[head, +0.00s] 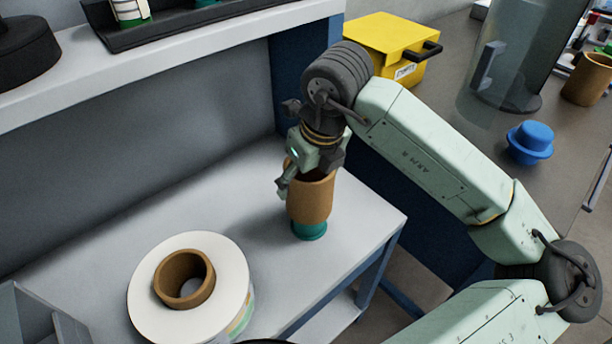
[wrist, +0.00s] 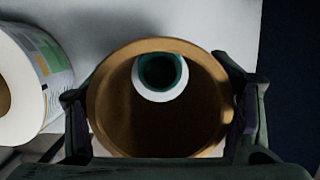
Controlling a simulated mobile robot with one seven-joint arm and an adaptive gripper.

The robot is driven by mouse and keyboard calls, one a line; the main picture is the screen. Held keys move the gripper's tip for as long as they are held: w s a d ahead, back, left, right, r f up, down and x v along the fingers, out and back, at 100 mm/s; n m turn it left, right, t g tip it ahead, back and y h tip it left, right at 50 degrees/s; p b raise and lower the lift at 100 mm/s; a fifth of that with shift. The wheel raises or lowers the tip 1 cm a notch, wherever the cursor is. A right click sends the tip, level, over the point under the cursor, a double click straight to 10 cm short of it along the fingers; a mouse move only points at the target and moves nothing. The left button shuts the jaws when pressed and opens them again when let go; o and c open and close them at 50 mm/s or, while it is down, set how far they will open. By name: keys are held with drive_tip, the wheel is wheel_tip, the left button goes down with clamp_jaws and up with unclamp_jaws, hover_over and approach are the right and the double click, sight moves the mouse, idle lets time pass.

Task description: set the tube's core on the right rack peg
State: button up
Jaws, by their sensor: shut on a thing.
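My gripper (wrist: 160,112) is shut on a brown cardboard core (head: 311,198), with one finger on each side of its near rim in the wrist view. In the head view the gripper (head: 296,178) is at the core's upper end, and the core stands nearly upright. A teal round piece (head: 309,230) shows just below the core, over the pale tabletop. Through the core in the wrist view, the teal piece (wrist: 162,72) appears as a ring with a dark middle, surrounded by white. I cannot tell whether core and teal piece touch. I cannot make out a right rack peg.
A white label roll (head: 150,292) with its own brown core (head: 183,278) stands front left on the pale table (head: 270,262). A shelf (head: 190,48) runs above at the back. A yellow box (head: 388,45) and blue knob-shaped item (head: 530,142) are at right.

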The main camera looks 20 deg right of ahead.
drive_tip(key=shift+f+b, duration=2.85)
drive_tip(key=shift+b, duration=0.4)
drive_tip(key=o, duration=1.3)
drive_tip(key=shift+c, duration=0.2)
drive_tip(key=v, duration=1.2)
